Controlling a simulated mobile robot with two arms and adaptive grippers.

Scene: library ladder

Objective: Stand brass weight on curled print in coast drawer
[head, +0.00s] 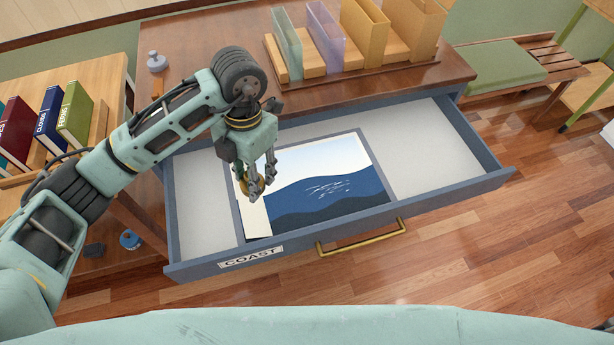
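The coast drawer (455,193) is pulled open and carries a label reading COAST. The print (330,190), a dark blue sea under a pale sky, lies in its left half. A cream strip (256,218) runs along the print's left side; I cannot tell how far it curls up. My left gripper (257,184) points down over this left side, its fingers around the brass weight (245,184). The fingers hide much of the weight, and I cannot tell whether its base touches the print. My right gripper is not in view.
Upright folders and dividers (345,35) stand on the cabinet top above the drawer. A grey knobbed object (156,62) stands at its left. Books (48,118) fill a shelf at left. A brass handle (362,238) fronts the drawer. The drawer's right part is empty.

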